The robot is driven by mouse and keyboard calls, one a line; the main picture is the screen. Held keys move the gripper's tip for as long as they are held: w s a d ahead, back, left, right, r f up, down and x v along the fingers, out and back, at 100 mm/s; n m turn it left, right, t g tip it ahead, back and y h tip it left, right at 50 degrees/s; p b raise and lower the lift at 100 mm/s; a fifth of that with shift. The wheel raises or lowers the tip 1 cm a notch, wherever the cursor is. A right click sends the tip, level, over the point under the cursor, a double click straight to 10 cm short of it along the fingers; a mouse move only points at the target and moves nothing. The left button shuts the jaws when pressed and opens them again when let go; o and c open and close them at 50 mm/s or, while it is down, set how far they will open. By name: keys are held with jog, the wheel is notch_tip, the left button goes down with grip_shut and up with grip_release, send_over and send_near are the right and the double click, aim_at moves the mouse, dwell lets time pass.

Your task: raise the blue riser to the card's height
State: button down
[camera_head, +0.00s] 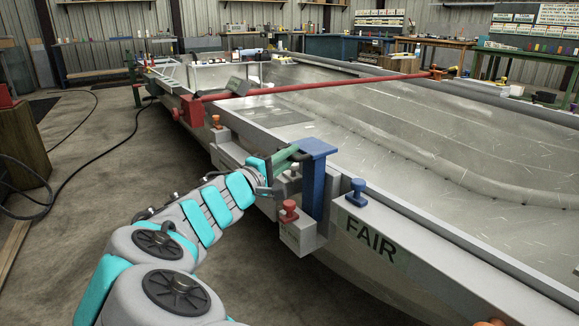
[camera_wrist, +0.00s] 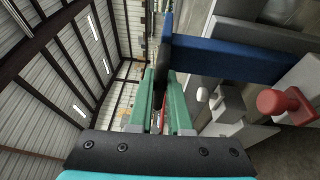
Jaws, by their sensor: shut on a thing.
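The blue riser (camera_head: 313,185) stands upright at the hull's near side, with a flat plate on top and its lower end in a grey block (camera_head: 299,238). A red knob (camera_head: 289,211) sits on the block. A card reading FAIR (camera_head: 371,238) is on the hull's side, right of the riser.
A blue knob (camera_head: 356,192) stands on the rail just right of the riser. An orange knob (camera_head: 216,121) and a long red bar (camera_head: 310,86) are farther back along the open metal hull (camera_head: 440,150). Black cable (camera_head: 95,150) lies on the floor at left.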

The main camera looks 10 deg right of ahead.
notch_tip(320, 180, up, 2)
jog(key=shift+r, duration=0.2)
jog(key=shift+f, duration=0.1)
jog(key=c, duration=0.8)
grip_release()
jog(key=shift+c, duration=0.2)
jog(key=v, duration=0.7)
jog(key=shift+s+a, duration=0.25)
jog(key=shift+a, duration=0.05)
